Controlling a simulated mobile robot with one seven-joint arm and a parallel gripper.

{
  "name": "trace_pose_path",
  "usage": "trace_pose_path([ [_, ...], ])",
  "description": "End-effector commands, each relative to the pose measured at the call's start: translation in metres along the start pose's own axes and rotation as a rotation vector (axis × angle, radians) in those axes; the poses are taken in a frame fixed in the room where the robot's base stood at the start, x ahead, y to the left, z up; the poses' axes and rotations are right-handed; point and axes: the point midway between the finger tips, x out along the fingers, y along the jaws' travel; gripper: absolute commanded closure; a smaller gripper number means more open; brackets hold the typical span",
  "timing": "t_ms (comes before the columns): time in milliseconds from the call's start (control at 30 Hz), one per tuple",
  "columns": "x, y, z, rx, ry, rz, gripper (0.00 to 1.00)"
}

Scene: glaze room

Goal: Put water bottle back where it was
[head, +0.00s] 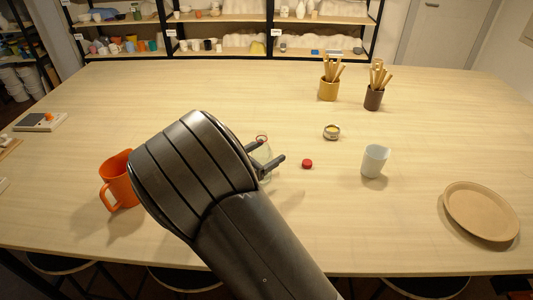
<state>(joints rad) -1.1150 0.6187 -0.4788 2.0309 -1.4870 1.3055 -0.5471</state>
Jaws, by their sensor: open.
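A clear, see-through thing with a red ring at its top (262,139), which looks like the water bottle, stands on the table by my fingers. My arm hides most of it, and its lower part is hard to make out. My gripper (271,151) is open, with its two dark fingers pointing right, one on the far side and one on the near side of the clear thing. I cannot tell whether they touch it. A small red cap (307,164) lies on the table just right of my fingertips.
An orange mug (119,181) stands left of my arm. A white cup (374,161), an open tin (331,132) and a tan plate (481,211) are to the right. Two tool holders (328,90) (373,98) stand farther back. The table's far left is mostly clear.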

Motion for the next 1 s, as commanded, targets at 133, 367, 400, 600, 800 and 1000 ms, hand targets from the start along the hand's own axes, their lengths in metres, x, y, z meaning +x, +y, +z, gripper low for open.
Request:
trace_pose_path([
  [133, -0.027, 0.001, -0.001, 0.000, 0.002, 0.006, 0.26],
  [367, -0.077, 0.001, -0.001, -0.001, 0.001, 0.005, 0.26],
  [400, -0.085, 0.001, -0.001, -0.001, 0.001, 0.006, 0.26],
  [600, -0.111, 0.001, -0.001, -0.001, 0.001, 0.003, 0.26],
  [800, -0.117, 0.000, -0.001, -0.001, 0.001, 0.002, 0.26],
  [1000, -0.117, 0.000, -0.001, -0.001, 0.001, 0.002, 0.26],
])
